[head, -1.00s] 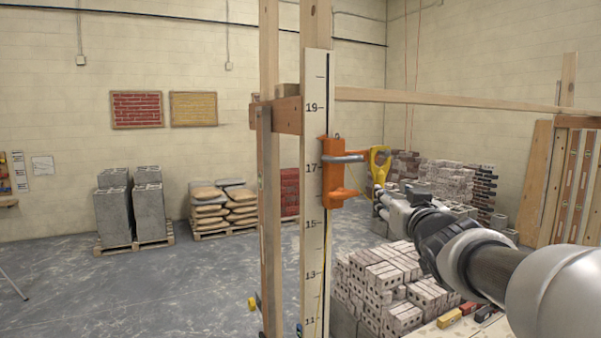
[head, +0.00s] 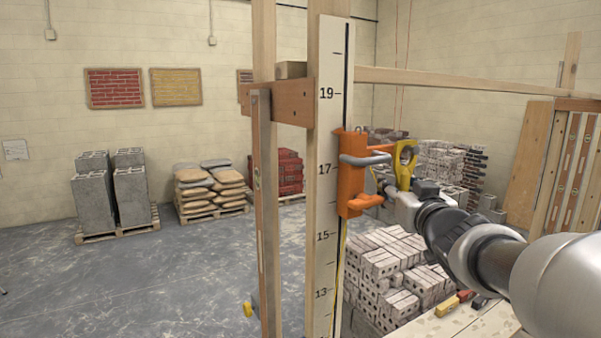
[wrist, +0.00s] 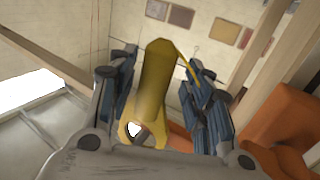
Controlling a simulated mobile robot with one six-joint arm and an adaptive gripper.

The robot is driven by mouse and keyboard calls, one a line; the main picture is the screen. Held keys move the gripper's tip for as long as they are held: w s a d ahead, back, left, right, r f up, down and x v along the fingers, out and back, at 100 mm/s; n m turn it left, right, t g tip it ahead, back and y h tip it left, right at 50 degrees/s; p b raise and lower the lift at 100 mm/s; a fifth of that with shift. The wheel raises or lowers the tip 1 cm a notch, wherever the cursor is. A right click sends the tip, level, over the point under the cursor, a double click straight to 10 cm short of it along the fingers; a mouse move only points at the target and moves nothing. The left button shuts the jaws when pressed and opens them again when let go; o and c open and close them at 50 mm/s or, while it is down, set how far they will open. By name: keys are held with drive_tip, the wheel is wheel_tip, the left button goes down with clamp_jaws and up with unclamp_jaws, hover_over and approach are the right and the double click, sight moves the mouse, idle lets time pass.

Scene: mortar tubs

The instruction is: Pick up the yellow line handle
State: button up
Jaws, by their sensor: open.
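The yellow line handle (head: 405,160) hangs by the orange bracket (head: 352,178) on the marked pole (head: 328,110). In the wrist view the handle's yellow grip (wrist: 157,82) stands between my two fingers, with its ring-shaped part close to the palm. My gripper (wrist: 160,88) is open, one finger on each side of the grip, with visible gaps. In the head view my gripper (head: 388,188) is at the handle's lower part, right of the bracket, and its fingers are partly hidden.
The orange bracket and its grey clamp rod (head: 366,159) are close beside my gripper. Timber uprights (head: 263,200) stand to the left. Stacked bricks (head: 385,265) lie below my arm. Open floor (head: 150,285) is at the left.

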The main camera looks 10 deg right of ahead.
drive_tip(key=shift+w+d, duration=0.15)
drive_tip(key=shift+w, duration=0.25)
drive_tip(key=shift+s+d, duration=0.1)
drive_tip(key=shift+d, duration=0.05)
drive_tip(key=shift+s+d+r, duration=0.1)
drive_tip(key=shift+s+r, duration=0.15)
drive_tip(key=shift+s, duration=0.6)
drive_tip(key=shift+c, duration=1.2)
drive_tip(key=shift+w+f, duration=0.15)
drive_tip(key=shift+w, duration=0.35)
drive_tip(key=shift+c, duration=1.4)
drive_tip(key=shift+s, duration=0.3)
drive_tip(key=c, duration=0.4)
drive_tip(key=shift+w, duration=0.15)
clamp_jaws()
